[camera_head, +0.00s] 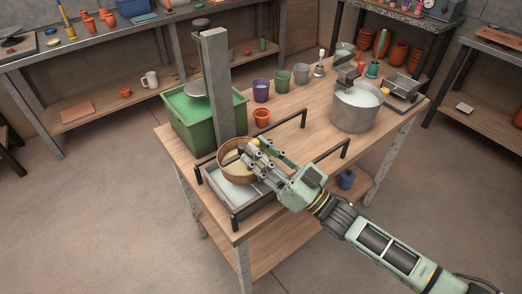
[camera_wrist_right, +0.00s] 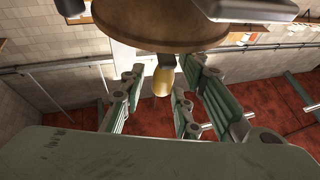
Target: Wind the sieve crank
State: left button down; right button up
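The sieve (camera_head: 232,172), a round pan with a tan rim, sits over a pale tray inside a black rail frame at the table's near left corner. Its yellow crank knob (camera_head: 254,143) shows at the rim by my right gripper (camera_head: 262,160). In the right wrist view the yellow knob (camera_wrist_right: 163,80) hangs below the brown round sieve (camera_wrist_right: 160,28). It lies between the spread fingers of the right gripper (camera_wrist_right: 155,103), with a clear gap to the left finger. The gap on the right is small, and I cannot tell whether that finger touches. My left gripper is out of view.
A green tub (camera_head: 180,122) and a tall grey post (camera_head: 216,85) stand behind the sieve. An orange pot (camera_head: 261,117), purple cup (camera_head: 261,92) and green cup (camera_head: 282,81) stand farther back. A large metal pot (camera_head: 354,112) is at the right. Bare tabletop lies mid-table.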

grip_shut()
jog(key=shift+s, duration=0.1)
dwell(0.6)
jog(key=shift+a+m+t+p, duration=0.1)
jog(key=shift+m+t+p, duration=0.2)
jog(key=shift+p, duration=0.05)
jog(key=t+h, duration=0.1)
jog(key=m+t+h+p, duration=0.1)
jog(key=a+m+t+h+p, duration=0.1)
jog(key=shift+s+r, duration=0.1)
jog(key=shift+s, duration=0.3)
jog(key=t+h, duration=0.1)
jog(key=m+h, duration=0.1)
jog(key=a+m+t+h+p, duration=0.1)
jog(key=h, duration=0.1)
jog(key=shift+s+t, duration=0.25)
jog(key=shift+t, duration=0.05)
jog(key=shift+s+a+m+t+h, duration=0.1)
jog(key=shift+a+m+t+h, duration=0.15)
jog(key=shift+m+t+h, duration=0.5)
jog(key=shift+s+a+m+t+h, duration=0.15)
jog(key=shift+m+h, duration=0.4)
jog(key=shift+h, duration=0.6)
